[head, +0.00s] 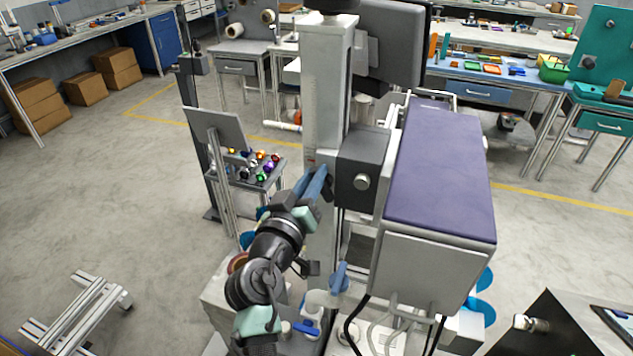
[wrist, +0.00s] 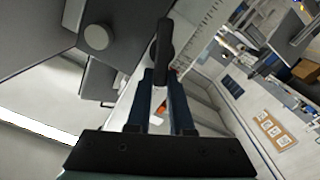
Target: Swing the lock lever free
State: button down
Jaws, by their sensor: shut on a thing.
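The lock lever (wrist: 165,42) is a dark, rounded bar in the wrist view, standing up between and beyond my blue fingertips. My gripper (wrist: 161,78) is shut on its lower end. In the head view my gripper (head: 318,180) reaches up to the pale upright column (head: 326,90), at the left side of the dark carriage block (head: 362,160). The lever cannot be made out there behind the fingers. A round silver knob (head: 362,182) sits on the block's face, apart from my fingers; it also shows in the wrist view (wrist: 97,37).
A large purple-topped grey housing (head: 440,165) is fixed right of the block, close to my arm. A small stand with coloured balls (head: 258,168) is behind left. Cables and a blue handle (head: 339,278) are below. The floor at left is mostly open.

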jog(key=f+n, duration=0.1)
jog(key=n, duration=0.3)
jog(key=a+n, duration=0.1)
jog(key=n, duration=0.3)
jog(key=f+n, duration=0.1)
jog(key=n, duration=0.3)
jog(key=shift+w+a+f+n, duration=0.2)
jog(key=shift+a+f+n, duration=0.1)
jog(key=shift+n, duration=0.1)
dwell(0.3)
jog(key=c, duration=0.8)
grip_release()
jog(key=b+v, duration=0.3)
jog(key=v, duration=1)
